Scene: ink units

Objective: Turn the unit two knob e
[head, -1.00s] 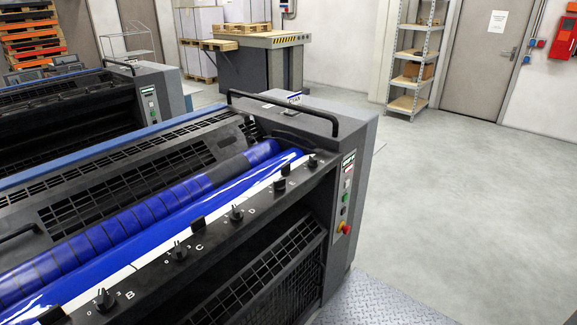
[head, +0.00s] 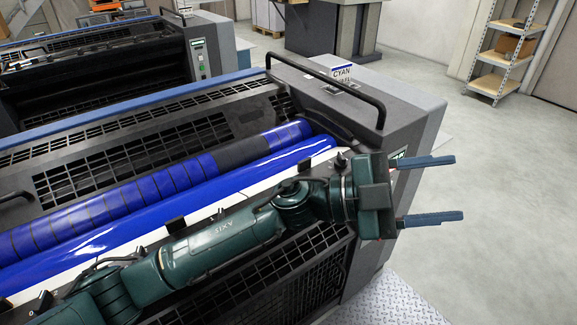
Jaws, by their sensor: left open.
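The near ink unit (head: 95,172), with a sign reading CYAN (head: 342,72), has a row of dark knobs on its front rail. My left arm lies along the rail and covers much of it. A small dark knob (head: 340,162) shows just behind the wrist at the rail's right end, and another knob (head: 42,300) shows at lower left. The letters beside the knobs cannot be read, so I cannot tell which is knob e. My left gripper (head: 458,187) is open and empty, its blue fingers pointing right, past the unit's right end. My right gripper is not in view.
A black handrail (head: 325,80) arches over the unit's right end cover. A second unit (head: 105,75) stands behind at upper left. Shelves (head: 507,50) stand at the far right. The grey floor (head: 515,200) to the right is clear.

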